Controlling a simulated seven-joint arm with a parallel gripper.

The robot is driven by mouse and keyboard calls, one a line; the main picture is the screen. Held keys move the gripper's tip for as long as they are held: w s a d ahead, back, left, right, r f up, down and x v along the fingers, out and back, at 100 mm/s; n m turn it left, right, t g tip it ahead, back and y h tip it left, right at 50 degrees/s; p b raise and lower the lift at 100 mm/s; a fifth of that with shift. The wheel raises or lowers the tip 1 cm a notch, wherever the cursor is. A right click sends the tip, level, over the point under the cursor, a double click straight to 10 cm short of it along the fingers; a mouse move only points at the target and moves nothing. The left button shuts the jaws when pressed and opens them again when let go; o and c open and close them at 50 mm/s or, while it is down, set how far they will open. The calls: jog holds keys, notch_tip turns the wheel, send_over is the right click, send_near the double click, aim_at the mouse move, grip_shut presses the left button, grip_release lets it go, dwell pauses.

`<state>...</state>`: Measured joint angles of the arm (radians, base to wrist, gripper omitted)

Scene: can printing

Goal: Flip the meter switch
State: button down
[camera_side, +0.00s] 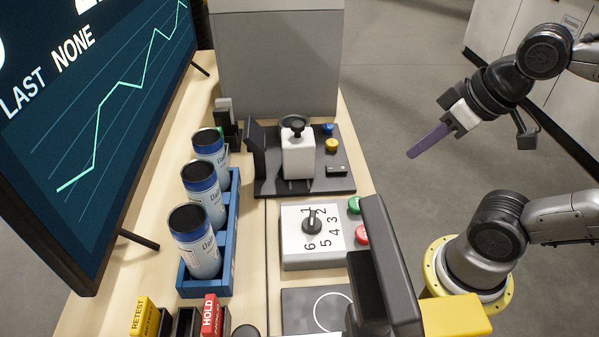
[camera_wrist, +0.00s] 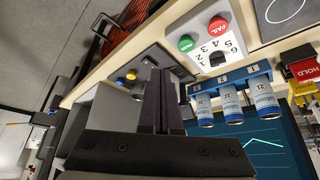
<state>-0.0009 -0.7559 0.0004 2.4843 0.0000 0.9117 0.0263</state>
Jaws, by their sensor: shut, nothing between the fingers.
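My gripper (camera_side: 412,154) is shut and empty, its purple fingers together, raised over the floor to the right of the bench in the side view. In the wrist view its fingertips (camera_wrist: 160,74) overlap part of the meter. The meter (camera_side: 262,184) has a dark base at the back of the bench, carrying a white block (camera_side: 298,158) with a black knob on top. A small black switch (camera_side: 337,170) lies at the base's right front, apart from my gripper; which way it is tipped is too small to tell. Blue (camera_side: 327,129) and yellow (camera_side: 332,145) buttons sit behind it.
A numbered dial box (camera_side: 292,246) with green (camera_side: 354,205) and red (camera_side: 362,234) buttons stands in front of the meter. A blue rack (camera_side: 235,215) holds three cans at left, beside a large screen (camera_side: 95,110). HOLD (camera_side: 209,314) and RETEST (camera_side: 143,314) blocks are near the front.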

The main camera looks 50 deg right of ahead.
jog(key=shift+f, duration=0.3)
jog(key=w+r+m+g, duration=0.3)
jog(key=w+r+m, duration=0.3)
jog(key=w+m, duration=0.15)
jog(key=w+f+g, duration=0.1)
jog(key=w+f, duration=0.1)
jog(key=w, duration=0.3)
jog(key=w+d+f+m+g, duration=0.1)
jog(key=w+f, duration=0.2)
jog(key=w, duration=0.3)
jog(key=shift+w+d+f+g, duration=0.2)
jog(key=shift+d+g, duration=0.1)
jog(key=shift+g, duration=0.1)
